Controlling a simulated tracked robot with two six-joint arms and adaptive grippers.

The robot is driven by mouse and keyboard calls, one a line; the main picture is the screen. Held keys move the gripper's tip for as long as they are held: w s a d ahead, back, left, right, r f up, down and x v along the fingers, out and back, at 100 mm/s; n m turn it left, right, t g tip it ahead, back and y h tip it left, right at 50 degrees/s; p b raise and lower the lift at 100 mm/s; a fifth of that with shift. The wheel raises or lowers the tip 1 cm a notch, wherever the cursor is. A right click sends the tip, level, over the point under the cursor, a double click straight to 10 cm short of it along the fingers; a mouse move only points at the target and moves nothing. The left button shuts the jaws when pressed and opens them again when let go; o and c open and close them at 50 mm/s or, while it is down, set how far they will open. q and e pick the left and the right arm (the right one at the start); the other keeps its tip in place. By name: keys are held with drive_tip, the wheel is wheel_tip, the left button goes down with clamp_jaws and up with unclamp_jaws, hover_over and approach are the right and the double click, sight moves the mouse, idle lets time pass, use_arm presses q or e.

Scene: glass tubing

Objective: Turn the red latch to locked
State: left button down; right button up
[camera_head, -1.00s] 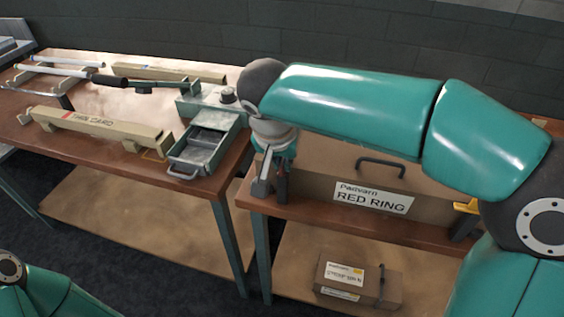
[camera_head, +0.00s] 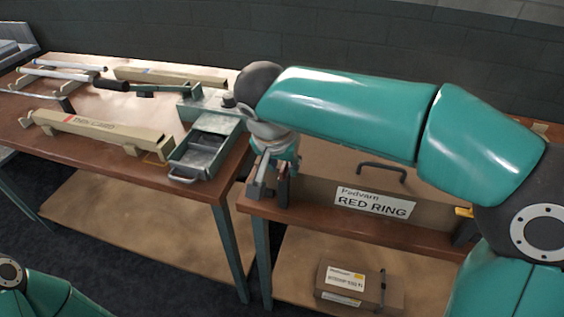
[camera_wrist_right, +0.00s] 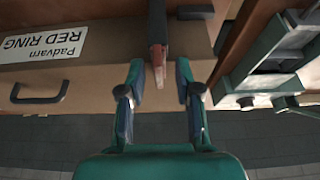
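The latch shows in the right wrist view as a dark bar with a reddish tip (camera_wrist_right: 158,66), in front of the tan box marked RED RING (camera_wrist_right: 100,85). The bar points down the picture between my right gripper's fingers (camera_wrist_right: 157,95). These fingers are open, one on each side of the tip, with gaps visible. In the head view my right gripper (camera_head: 269,180) points down at the left end of the box (camera_head: 325,192). The latch is hard to tell apart from the fingers there. Only part of my left arm shows at bottom left; its gripper is out of view.
The box has a dark handle (camera_head: 382,168) on top and stands on a brown bench (camera_head: 340,228). Left of it, a table (camera_head: 90,150) holds a metal fixture with a pulled-out drawer (camera_head: 201,155), tan bars and tubes. A small carton (camera_head: 360,288) lies on the lower shelf.

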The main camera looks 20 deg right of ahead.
drive_tip(key=v, duration=1.2)
drive_tip(key=shift+w, duration=0.1)
